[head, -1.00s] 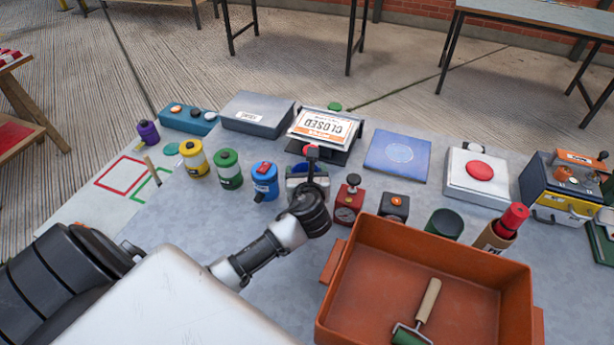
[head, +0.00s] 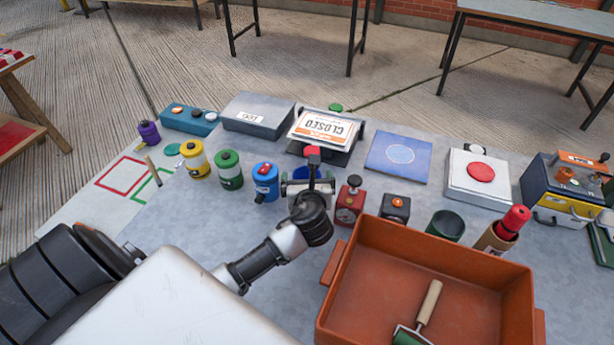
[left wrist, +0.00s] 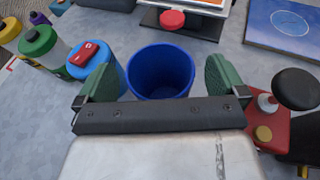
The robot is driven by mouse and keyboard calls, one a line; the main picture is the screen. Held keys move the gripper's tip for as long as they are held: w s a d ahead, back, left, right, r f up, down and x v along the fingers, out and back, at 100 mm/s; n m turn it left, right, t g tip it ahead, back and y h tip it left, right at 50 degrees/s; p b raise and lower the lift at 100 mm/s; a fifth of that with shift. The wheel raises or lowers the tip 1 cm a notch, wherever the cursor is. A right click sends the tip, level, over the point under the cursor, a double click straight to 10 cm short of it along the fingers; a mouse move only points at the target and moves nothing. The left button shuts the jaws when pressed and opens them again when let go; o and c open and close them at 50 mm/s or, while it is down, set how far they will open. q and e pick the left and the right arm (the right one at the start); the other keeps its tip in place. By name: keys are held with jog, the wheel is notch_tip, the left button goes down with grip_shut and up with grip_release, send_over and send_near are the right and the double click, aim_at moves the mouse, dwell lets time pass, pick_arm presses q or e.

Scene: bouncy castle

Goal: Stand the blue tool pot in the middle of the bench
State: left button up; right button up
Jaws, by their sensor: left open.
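The blue tool pot (left wrist: 160,72) stands upright, its open mouth facing up and empty inside as far as I can see. It shows in the left wrist view between the two green fingers of my left gripper (left wrist: 158,80), with a gap to each side. In the head view my left gripper (head: 308,187) largely hides the pot, and only a little blue (head: 300,172) shows behind it. My left gripper is open. My right gripper is not in view. The grey bench (head: 210,215) carries the pot and many other things.
A blue canister (head: 265,183) stands close left of the pot, with green (head: 229,170) and yellow (head: 195,160) ones beyond. A red box with a knob (head: 349,203) is close right. An orange tray (head: 425,255) fills the front right.

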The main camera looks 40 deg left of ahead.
pick_arm(q)
jog(key=v, duration=1)
jog(key=shift+s+d+r, duration=0.15)
jog(key=shift+s, duration=0.05)
